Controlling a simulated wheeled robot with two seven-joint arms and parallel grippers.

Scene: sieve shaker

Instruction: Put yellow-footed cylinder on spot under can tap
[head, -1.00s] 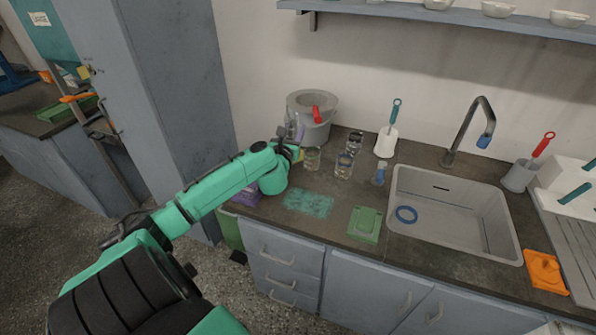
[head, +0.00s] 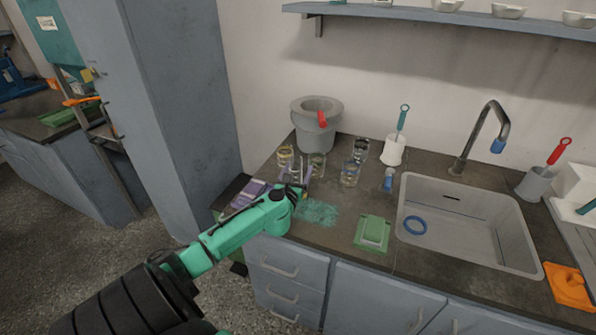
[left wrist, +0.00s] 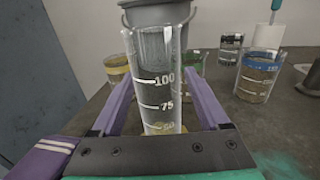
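The yellow-footed cylinder (left wrist: 155,85) is a clear, tall vessel with white marks; it stands upright between my purple fingers in the left wrist view, its yellowish foot low and partly hidden by my gripper. My left gripper (head: 303,176) is shut on it over the counter's left part, in front of the glass beakers. The can (head: 316,125) is a grey bucket with a red tap (head: 322,119), at the back by the wall; it also shows behind the cylinder in the left wrist view (left wrist: 150,14). I cannot make out a marked spot under the tap. My right gripper is out of view.
Close by stand a yellow-banded beaker (head: 285,157), a green-tinted beaker (head: 317,166), a blue-rimmed beaker (head: 350,174) and a dark-banded beaker (head: 360,150). A teal patch (head: 318,213) lies in front, with a green box (head: 373,232) and the sink (head: 465,225) to the right.

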